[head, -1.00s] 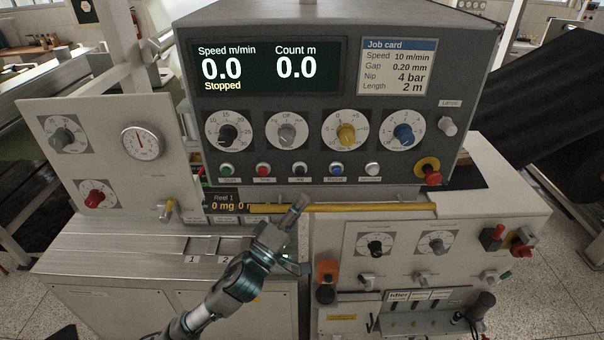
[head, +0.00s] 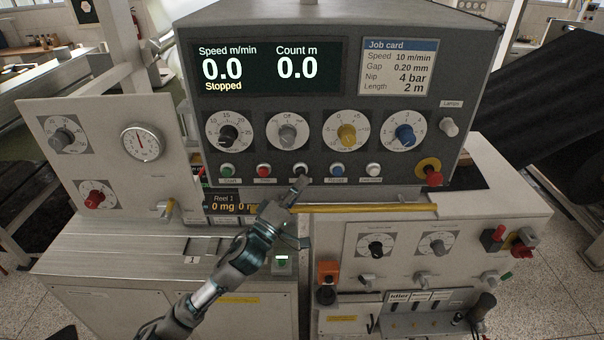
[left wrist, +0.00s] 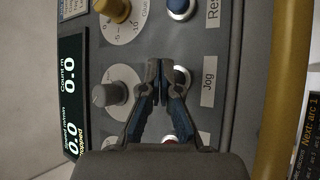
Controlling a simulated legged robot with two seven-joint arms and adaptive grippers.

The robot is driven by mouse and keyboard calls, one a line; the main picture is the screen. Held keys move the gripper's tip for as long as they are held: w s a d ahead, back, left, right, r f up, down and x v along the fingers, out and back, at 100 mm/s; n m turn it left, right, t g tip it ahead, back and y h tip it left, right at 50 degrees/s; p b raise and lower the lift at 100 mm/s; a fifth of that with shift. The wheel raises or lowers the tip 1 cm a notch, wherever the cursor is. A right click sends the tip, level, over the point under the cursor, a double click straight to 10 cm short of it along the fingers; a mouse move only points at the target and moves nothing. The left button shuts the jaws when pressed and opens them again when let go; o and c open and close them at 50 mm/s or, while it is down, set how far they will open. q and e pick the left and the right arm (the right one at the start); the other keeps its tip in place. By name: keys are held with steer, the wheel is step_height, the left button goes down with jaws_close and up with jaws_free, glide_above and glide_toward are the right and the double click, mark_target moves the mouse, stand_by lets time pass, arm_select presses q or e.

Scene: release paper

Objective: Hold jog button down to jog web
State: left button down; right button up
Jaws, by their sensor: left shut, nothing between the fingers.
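The jog button (head: 300,170) is the dark middle one in the button row on the grey control box. In the left wrist view, its pale ring (left wrist: 182,76) shows beside the "Jog" label, partly hidden by my fingers. My left gripper (head: 300,183) is shut and empty, its tips just below the button in the head view. In the left wrist view the closed fingertips (left wrist: 160,66) are close beside the button; I cannot tell whether they touch it. The display (head: 268,67) reads speed 0.0, count 0.0, "Stopped". My right gripper is not in view.
A red button (head: 263,170) and a blue button (head: 336,170) flank the jog button closely. Dials (head: 287,131) sit above the row. A yellow bar (head: 370,208) runs below the box. A red knob (head: 433,177) is at the lower right.

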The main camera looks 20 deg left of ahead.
arm_select(q)
steer(key=shift+a, duration=0.3)
steer(key=shift+d, duration=0.2)
stand_by(0.5)
steer(key=shift+w+a, duration=0.1)
steer(key=shift+w, duration=0.05)
steer(key=shift+w+a, duration=0.1)
steer(key=shift+w, duration=0.1)
